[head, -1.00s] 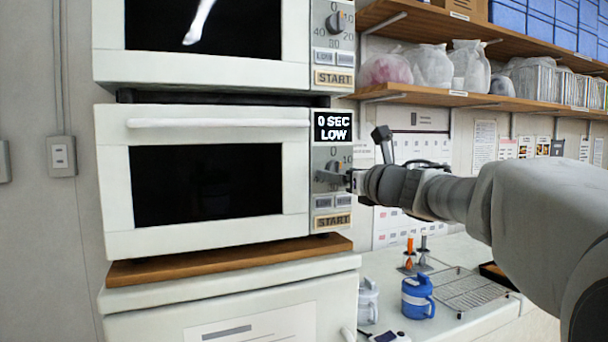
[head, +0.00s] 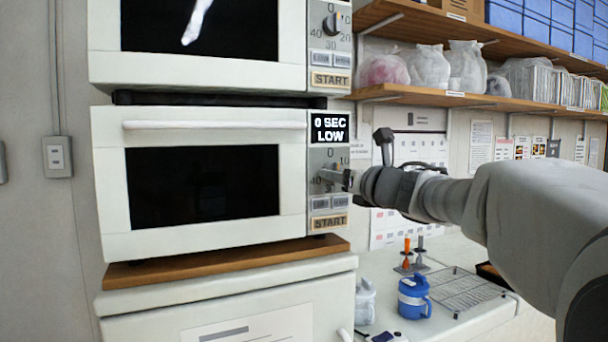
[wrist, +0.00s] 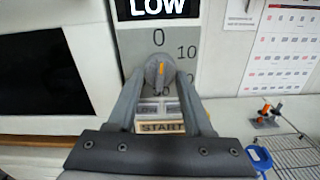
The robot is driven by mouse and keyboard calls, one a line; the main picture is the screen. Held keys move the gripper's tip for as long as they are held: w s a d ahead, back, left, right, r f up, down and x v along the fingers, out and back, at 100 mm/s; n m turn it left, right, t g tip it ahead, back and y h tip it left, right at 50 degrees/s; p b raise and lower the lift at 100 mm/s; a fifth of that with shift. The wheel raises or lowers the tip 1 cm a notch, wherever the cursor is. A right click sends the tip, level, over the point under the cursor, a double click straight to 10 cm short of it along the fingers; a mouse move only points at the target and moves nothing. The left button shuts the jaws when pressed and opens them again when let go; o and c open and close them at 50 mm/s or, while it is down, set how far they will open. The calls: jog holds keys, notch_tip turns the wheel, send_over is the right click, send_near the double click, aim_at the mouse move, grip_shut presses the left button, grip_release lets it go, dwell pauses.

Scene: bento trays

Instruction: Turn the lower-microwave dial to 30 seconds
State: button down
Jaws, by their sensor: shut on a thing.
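The lower microwave (head: 200,237) is white with a dark door window. Its display (head: 328,128) reads "0 SEC LOW". Its grey dial (wrist: 160,72) shows in the wrist view, with its orange pointer mark up towards the 0. My gripper (wrist: 162,84) has its fingers on either side of the dial, shut on it. In the head view my gripper (head: 338,178) reaches in from the right and largely covers the dial. The START button (head: 329,222) sits below.
The upper microwave (head: 195,70) stands above, with its own dial (head: 332,24). A blue mug (head: 413,298), a wire rack (head: 460,290) and a white jug (head: 365,300) are on the counter at lower right. Shelves with bags run along the right wall.

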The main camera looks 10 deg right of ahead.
jog(key=m+p, duration=0.4)
jog(key=m, duration=0.3)
jog(key=m+p, duration=0.3)
jog(key=m, duration=0.5)
jog(key=r+m+p, duration=0.1)
jog(key=m+p, duration=0.3)
jog(key=m, duration=0.4)
jog(key=shift+a+p, duration=0.15)
jog(key=shift+p, duration=0.2)
jog(key=m+p, duration=0.2)
jog(key=m, duration=0.2)
jog(key=m+p, duration=0.2)
jog(key=m, duration=0.1)
jog(key=shift+r+m, duration=0.1)
jog(key=shift+m, duration=0.2)
jog(key=shift+d+m+p, duration=0.2)
jog(key=shift+m+p, duration=0.85)
jog(key=shift+m, duration=0.75)
jog(key=shift+c, duration=1.6)
grip_release()
